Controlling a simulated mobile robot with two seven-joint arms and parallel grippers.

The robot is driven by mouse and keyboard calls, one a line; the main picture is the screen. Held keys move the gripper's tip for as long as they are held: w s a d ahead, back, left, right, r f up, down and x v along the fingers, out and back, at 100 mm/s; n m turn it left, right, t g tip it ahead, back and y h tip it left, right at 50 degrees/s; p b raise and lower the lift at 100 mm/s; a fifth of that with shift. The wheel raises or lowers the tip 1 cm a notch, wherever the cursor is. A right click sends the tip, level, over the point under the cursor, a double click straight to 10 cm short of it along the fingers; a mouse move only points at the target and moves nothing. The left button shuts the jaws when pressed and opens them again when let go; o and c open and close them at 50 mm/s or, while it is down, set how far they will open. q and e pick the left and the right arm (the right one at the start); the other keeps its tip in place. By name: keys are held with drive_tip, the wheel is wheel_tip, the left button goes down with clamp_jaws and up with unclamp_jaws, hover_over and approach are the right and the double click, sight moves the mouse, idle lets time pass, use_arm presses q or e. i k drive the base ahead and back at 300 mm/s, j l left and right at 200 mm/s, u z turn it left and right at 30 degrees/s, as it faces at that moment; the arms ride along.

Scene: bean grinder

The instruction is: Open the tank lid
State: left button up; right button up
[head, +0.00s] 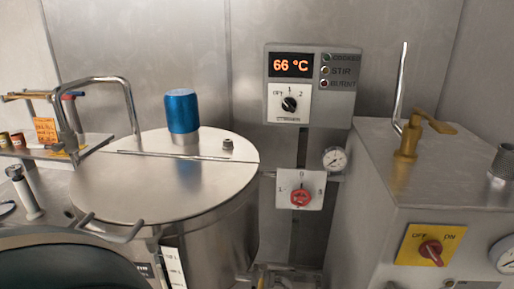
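The steel tank (215,240) stands left of centre, with its round lid (140,190) lying flat and closed on top. A straight seam crosses the top, and the front part has a bent bar handle (115,232) at its front edge. A blue cylinder (182,112) on a metal base stands upright behind the seam, with a small dark knob (228,146) to its right. Neither of my grippers is in view.
A bent steel pipe (100,79) rises at the tank's back left, near a shelf (95,142) with small jars. A control panel (313,85) reads 66 °C. A steel cabinet (370,235) with a brass valve (408,140) stands right. A dark rounded shape fills the bottom left.

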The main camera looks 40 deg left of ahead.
sight(137, 191)
drive_tip(key=u, duration=0.4)
drive_tip(key=k+u, duration=0.1)
drive_tip(key=u, duration=0.3)
drive_tip(key=j+u, duration=0.1)
drive_tip(key=u, duration=0.75)
drive_tip(key=j+u, duration=0.1)
drive_tip(key=u, duration=0.3)
drive_tip(key=k+j, duration=0.05)
